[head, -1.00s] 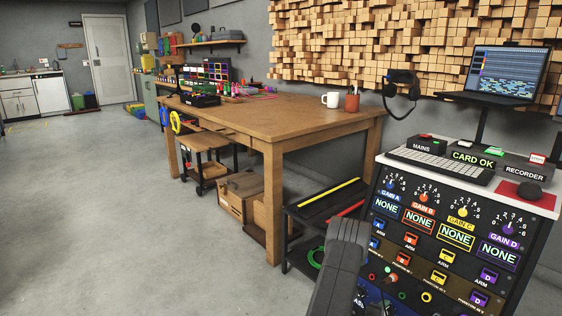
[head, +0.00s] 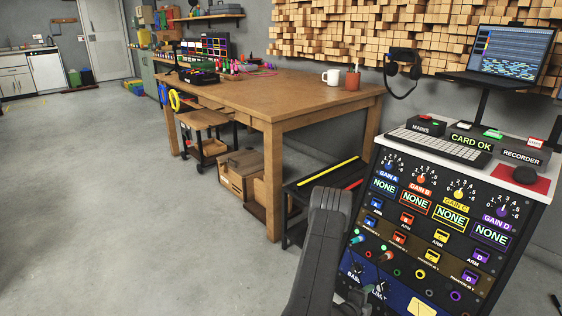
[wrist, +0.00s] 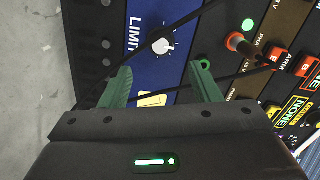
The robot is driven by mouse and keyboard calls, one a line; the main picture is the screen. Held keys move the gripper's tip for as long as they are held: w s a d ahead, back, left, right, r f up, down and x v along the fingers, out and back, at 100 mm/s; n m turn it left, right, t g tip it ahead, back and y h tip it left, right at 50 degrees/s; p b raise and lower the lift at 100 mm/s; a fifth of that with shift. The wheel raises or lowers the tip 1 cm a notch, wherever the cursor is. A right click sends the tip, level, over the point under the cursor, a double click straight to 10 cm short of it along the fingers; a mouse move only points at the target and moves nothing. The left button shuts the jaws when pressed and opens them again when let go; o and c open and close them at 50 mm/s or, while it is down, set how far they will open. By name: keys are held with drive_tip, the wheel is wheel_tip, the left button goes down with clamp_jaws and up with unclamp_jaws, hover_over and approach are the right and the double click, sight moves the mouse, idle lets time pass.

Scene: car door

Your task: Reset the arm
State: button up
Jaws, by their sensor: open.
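My gripper (wrist: 160,70) shows in the wrist view with its two green fingers spread apart. Nothing is held between them. The front of the rack panel lies beyond the fingertips, with a white LIMIT knob (wrist: 162,46) above the gap and an orange plug (wrist: 235,42) to the right. I cannot tell whether the fingertips touch the panel. In the head view my dark arm link rises at the bottom centre, left of the rack panel (head: 405,275); the fingers are not discernible there.
Black cables cross the wrist view near the fingers. The floor (head: 120,200) at left is clear.

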sight(380, 289)
drive_tip(key=b+x, duration=0.2)
drive_tip(key=x, duration=0.7)
drive_tip(key=shift+w+d+f+b, duration=0.1)
drive_tip(key=shift+w+d+b, duration=0.1)
drive_tip(key=shift+w+b, duration=0.15)
drive_tip(key=n, duration=0.5)
drive_tip(key=shift+s, duration=0.1)
drive_tip(key=n, duration=0.5)
drive_tip(key=shift+a, duration=0.1)
drive_tip(key=n+p, duration=0.2)
drive_tip(key=n, duration=0.1)
drive_tip(key=shift+n+g, duration=0.3)
drive_tip(key=shift+n, duration=0.1)
drive_tip(key=shift+n+p, duration=1.45)
drive_tip(key=shift+n, duration=0.45)
